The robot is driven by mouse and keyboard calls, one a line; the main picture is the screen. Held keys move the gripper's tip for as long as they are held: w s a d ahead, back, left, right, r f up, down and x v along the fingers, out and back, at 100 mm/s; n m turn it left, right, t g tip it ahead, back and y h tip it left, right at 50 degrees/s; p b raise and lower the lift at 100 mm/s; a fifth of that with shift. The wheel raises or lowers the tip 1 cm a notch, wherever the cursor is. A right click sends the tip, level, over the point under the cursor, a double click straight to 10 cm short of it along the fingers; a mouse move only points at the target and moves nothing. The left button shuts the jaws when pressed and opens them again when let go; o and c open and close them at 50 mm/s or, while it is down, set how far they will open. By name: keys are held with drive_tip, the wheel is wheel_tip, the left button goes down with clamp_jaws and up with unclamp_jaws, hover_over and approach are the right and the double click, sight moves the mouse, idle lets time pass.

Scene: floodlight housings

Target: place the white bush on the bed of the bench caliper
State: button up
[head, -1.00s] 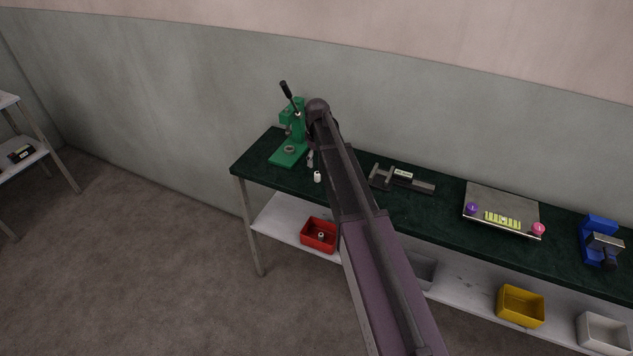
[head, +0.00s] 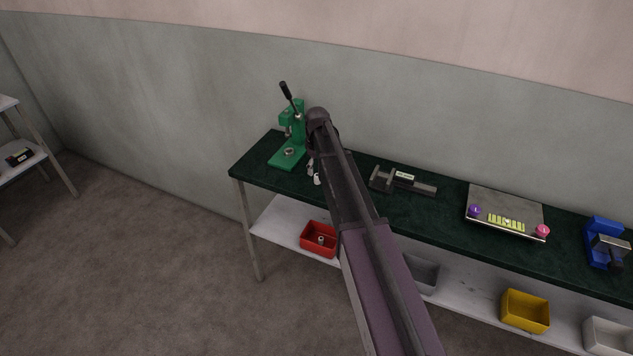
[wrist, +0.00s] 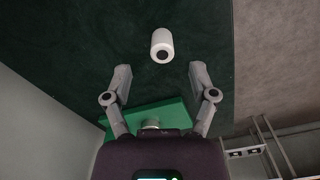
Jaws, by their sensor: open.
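The white bush (wrist: 162,44) stands on the dark green bench top, a small white cylinder with a dark hole in its end. In the wrist view it lies just beyond and between the fingertips of my gripper (wrist: 160,74), which is open and empty. In the head view the bush (head: 317,180) is a small white spot beside my gripper (head: 313,170), partly hidden by my arm. The bench caliper (head: 402,181), grey with a small pale display, lies on the bench right of my arm. Its bed looks bare.
A green press (head: 291,140) with a black lever stands left of my gripper. A grey plate (head: 507,205) with purple and pink knobs and a blue device (head: 603,240) are further right. Red (head: 319,239) and yellow (head: 525,311) bins sit on the shelf below.

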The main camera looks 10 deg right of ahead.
sight(317, 175)
drive_tip(key=shift+s+f+b, duration=0.2)
drive_tip(key=shift+f+b, duration=1.55)
drive_tip(key=shift+f, duration=0.25)
drive_tip(key=c, duration=1)
drive_tip(key=shift+r, duration=0.2)
wheel_tip(317, 175, up, 3)
drive_tip(key=p, duration=0.3)
drive_tip(key=shift+r+p, duration=0.2)
drive_tip(key=shift+p, duration=0.2)
drive_tip(key=s+d+r+p, duration=0.1)
drive_tip(key=s, duration=1.5)
drive_tip(key=shift+d, duration=0.2)
drive_tip(key=shift+r, duration=0.1)
